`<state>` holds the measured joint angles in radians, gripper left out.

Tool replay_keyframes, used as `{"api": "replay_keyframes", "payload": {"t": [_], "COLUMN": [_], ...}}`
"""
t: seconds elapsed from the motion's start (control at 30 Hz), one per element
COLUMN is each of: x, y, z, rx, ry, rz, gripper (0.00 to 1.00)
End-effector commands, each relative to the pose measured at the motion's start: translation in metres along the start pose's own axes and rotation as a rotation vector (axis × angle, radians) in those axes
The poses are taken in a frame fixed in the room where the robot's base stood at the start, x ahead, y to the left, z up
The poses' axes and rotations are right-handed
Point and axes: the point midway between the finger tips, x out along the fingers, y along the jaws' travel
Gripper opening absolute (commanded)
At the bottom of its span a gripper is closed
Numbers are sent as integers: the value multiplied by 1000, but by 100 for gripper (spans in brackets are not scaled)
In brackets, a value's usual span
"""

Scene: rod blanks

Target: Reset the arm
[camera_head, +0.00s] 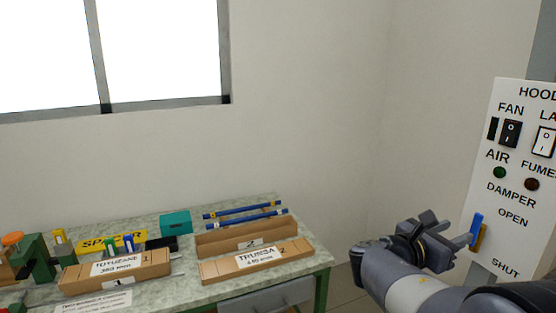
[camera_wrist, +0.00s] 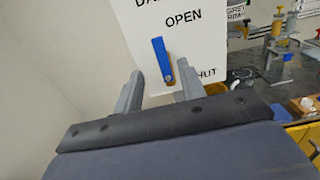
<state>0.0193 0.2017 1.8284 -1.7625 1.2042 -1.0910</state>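My gripper (camera_head: 454,236) is at the right in the head camera view, in front of the hood panel (camera_head: 508,165). In the wrist view my gripper (camera_wrist: 161,80) is open, its two grey fingers apart with nothing gripped between them. The blue damper lever (camera_wrist: 161,60) shows past the fingertips, between them in the picture. It points up towards OPEN, and its lower end is near the gap. The lever (camera_head: 476,228) also shows in the head camera view close to the fingertips. I cannot tell whether a finger touches it.
A bench (camera_head: 190,268) at the lower left carries labelled cardboard boxes (camera_head: 255,262), blue rods (camera_head: 245,212) and a teal box (camera_head: 175,223). The panel has FAN (camera_head: 510,133) and lamp switches. Another bench with tools shows at the right of the wrist view.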

Motion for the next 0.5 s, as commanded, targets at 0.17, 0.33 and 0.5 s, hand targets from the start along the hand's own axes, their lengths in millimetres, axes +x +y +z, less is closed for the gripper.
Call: {"api": "replay_keyframes", "payload": {"t": [0.17, 0.33, 0.5], "x": [31, 64, 96], "y": [-1, -2, -2], "z": [2, 2, 0], "rx": [-1, -2, 5], "ry": [1, 1, 2], "rz": [-5, -5, -4], "gripper": [38, 38, 38]}}
